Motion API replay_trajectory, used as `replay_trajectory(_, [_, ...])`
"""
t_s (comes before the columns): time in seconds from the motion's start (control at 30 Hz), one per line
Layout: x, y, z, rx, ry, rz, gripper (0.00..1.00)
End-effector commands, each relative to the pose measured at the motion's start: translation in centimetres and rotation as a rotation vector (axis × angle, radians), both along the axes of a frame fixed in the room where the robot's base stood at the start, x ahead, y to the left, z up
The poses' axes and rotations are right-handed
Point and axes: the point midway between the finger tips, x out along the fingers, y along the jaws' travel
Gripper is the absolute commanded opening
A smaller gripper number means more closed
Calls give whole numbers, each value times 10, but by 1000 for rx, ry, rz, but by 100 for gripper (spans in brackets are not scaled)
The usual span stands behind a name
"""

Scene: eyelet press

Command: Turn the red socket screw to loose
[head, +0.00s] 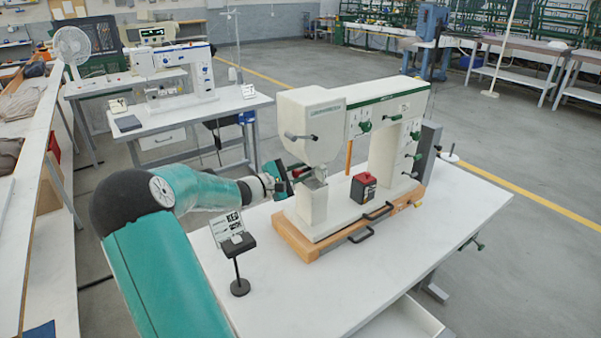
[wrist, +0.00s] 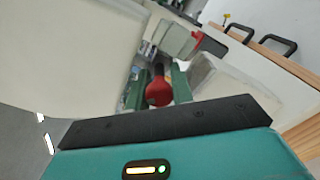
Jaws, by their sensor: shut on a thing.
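My gripper (head: 287,181) is at the left side of the white press (head: 326,128), just below its overhanging head. In the wrist view, the green fingers of my gripper (wrist: 160,84) are shut on a rounded red part, which I take to be the red socket screw (wrist: 159,93). Its far end and slot are hidden, so I cannot tell how far it is turned. A grey block with a red edge (wrist: 178,40) lies just beyond the fingers in the wrist view.
The press stands on a wooden base (head: 300,249) with black handles (head: 372,233). A red and black box (head: 363,188) sits on it. A small sign on a stand (head: 238,262) is in front of my arm. The white tabletop (head: 330,290) is clear at the front.

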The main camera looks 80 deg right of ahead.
Motion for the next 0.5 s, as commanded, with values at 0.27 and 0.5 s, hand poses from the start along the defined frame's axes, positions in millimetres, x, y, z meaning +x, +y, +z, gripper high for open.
replay_trajectory(0.27, [0, 0, 0, 26, 31, 1, 0])
replay_trajectory(0.5, [0, 0, 0, 28, 32, 0, 0])
